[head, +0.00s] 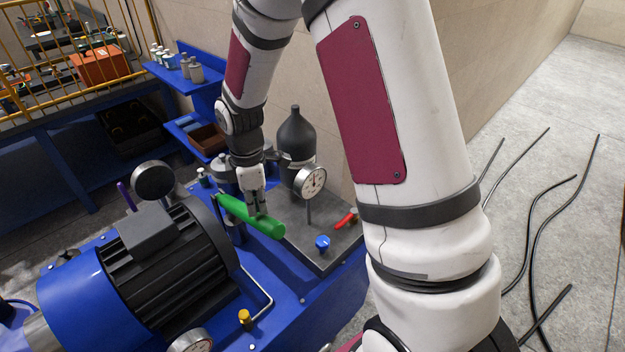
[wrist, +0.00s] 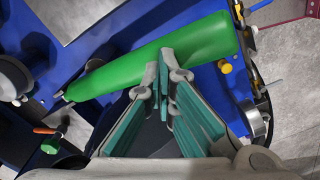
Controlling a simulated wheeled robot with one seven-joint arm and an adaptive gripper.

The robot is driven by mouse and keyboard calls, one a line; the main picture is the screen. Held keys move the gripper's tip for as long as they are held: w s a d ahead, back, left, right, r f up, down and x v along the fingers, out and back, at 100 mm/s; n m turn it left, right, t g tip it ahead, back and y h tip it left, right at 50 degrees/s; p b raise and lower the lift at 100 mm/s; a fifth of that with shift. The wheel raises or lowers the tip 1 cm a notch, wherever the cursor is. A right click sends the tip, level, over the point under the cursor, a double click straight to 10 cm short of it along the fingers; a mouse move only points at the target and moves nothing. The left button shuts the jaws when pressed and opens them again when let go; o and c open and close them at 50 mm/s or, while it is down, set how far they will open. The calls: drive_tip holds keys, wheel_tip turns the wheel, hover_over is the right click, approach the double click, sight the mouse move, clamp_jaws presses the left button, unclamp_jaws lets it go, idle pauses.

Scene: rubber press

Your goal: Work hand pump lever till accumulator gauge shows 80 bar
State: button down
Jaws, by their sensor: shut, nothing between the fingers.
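The green hand pump lever (head: 262,224) slants down to the right above the blue power unit, and it crosses the wrist view (wrist: 150,62). My gripper (head: 254,212) is shut and empty, its fingertips (wrist: 163,70) at the lever's near edge. I cannot tell whether they touch it. The lever is not between the fingers. The black accumulator bottle (head: 296,136) stands upright behind. The white-faced gauge (head: 312,181) is in front of it; its reading is too small to tell. The pump body (head: 236,232) is partly hidden under the lever.
A red-handled valve (head: 346,219) and a blue knob (head: 322,243) sit right of the lever. A large motor (head: 165,265) fills the left. A yellow knob (head: 245,318) is at the front. A blue shelf (head: 185,78) with bottles stands behind. Black hoses (head: 535,225) lie on the right floor.

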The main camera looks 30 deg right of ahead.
sight(259, 214)
drive_tip(key=shift+r+p, duration=0.95)
drive_tip(key=shift+r, duration=1.25)
drive_tip(key=shift+f, duration=0.15)
drive_tip(key=shift+f+b, duration=2.4)
drive_tip(key=shift+f, duration=3.85)
drive_tip(key=shift+r+p, duration=1.35)
drive_tip(key=shift+r, duration=1)
drive_tip(key=shift+r+p, duration=1.85)
drive_tip(key=shift+r, duration=2.2)
